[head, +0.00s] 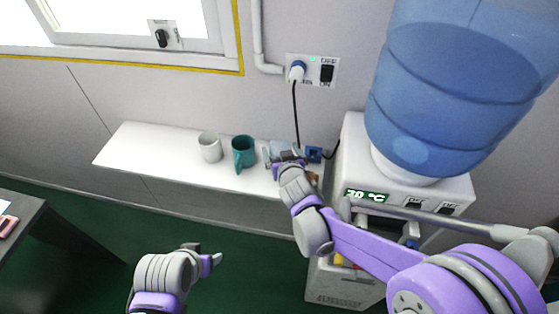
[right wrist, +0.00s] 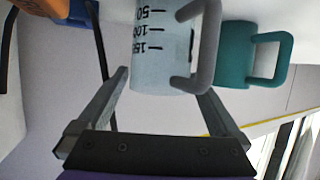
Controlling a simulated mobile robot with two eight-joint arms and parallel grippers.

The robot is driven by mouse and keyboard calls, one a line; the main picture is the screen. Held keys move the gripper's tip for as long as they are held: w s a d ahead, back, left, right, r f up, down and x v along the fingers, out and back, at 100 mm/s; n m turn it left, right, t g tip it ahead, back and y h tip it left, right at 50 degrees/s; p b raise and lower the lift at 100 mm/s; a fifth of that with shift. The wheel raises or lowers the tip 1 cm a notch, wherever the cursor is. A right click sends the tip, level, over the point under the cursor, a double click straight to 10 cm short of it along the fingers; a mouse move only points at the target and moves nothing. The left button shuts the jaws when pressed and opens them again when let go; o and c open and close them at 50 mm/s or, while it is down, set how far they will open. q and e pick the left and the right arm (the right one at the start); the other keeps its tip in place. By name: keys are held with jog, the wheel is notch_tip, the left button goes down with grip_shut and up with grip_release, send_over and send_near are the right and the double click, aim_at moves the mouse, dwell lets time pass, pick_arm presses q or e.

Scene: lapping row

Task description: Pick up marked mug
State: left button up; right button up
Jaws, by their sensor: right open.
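The marked mug (right wrist: 160,45) is pale and translucent, with black lines and numbers on its side and a grey handle. In the right wrist view it stands between and just beyond the two fingers of my right gripper (right wrist: 163,85). The fingers are apart, and I see no clear grip on the mug. In the head view my right gripper (head: 284,163) is at the right part of the white shelf (head: 150,145) and hides most of the mug. My left gripper (head: 207,254) is low in the head view, away from the shelf, with its fingers apart and empty.
A teal mug (head: 243,150) stands close to the marked mug; a white mug (head: 210,147) is farther left. A water dispenser (head: 352,165) stands right of the shelf. A black cable (head: 295,115) hangs from the wall socket. The shelf's left part is clear.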

jog(key=c, duration=1.2)
jog(key=shift+o, duration=0.2)
jog(key=shift+r, duration=0.1)
